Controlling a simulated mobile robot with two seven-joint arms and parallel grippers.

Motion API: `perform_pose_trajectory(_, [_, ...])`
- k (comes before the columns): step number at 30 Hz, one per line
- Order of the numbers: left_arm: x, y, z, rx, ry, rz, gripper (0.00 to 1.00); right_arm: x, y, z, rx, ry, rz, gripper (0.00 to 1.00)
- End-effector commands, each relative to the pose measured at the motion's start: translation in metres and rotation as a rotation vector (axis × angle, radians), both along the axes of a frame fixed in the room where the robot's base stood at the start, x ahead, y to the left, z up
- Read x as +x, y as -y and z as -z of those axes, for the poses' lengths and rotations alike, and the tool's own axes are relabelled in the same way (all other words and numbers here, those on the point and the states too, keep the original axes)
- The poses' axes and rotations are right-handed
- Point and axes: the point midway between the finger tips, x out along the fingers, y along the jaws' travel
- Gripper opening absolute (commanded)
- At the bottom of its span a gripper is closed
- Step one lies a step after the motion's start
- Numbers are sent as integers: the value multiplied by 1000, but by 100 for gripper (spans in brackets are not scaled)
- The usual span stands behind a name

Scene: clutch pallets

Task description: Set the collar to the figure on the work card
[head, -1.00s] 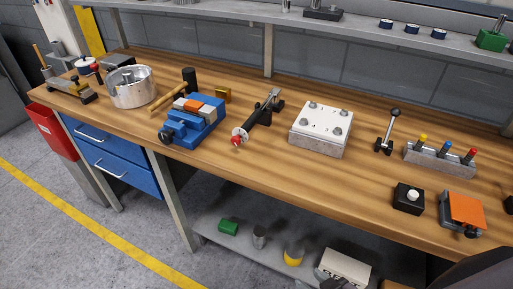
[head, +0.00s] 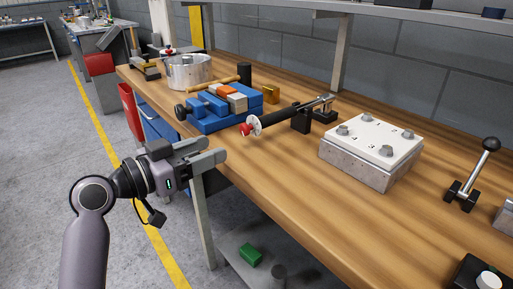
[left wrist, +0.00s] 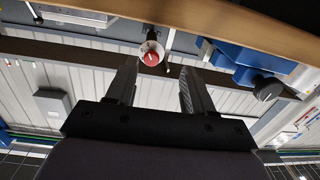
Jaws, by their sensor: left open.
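A black rod-shaped tool (head: 281,115) lies in a black holder on the bench. It has a pale collar disc (head: 255,125) and a red knob (head: 246,130) at its near end. The disc (left wrist: 152,44) and knob (left wrist: 151,58) also show in the left wrist view, beyond and between the fingers. I cannot read any figure on the collar, and I see no work card that I can make out. My left gripper (head: 219,150) is open and empty, in front of the bench edge, left of and nearer than the knob. My right gripper is not in view.
A blue vise (head: 215,112), a hammer and a metal pot (head: 188,72) stand left of the tool. A bolted plate block (head: 365,165) and a lever (head: 473,175) stand to the right. The bench top (head: 290,185) in front of the tool is clear.

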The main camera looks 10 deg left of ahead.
Motion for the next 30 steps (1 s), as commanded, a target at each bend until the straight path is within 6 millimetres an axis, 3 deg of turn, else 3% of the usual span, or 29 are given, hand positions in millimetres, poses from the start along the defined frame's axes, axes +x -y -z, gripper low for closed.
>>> perform_pose_trajectory(6, [1, 8, -16, 1, 55, 47, 52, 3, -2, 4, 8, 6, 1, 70])
perform_pose_trajectory(19, [47, 43, -16, 0, 53, 46, 52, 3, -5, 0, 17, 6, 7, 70])
perform_pose_trajectory(30, [52, 47, -15, 3, 52, 45, 52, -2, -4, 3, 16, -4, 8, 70])
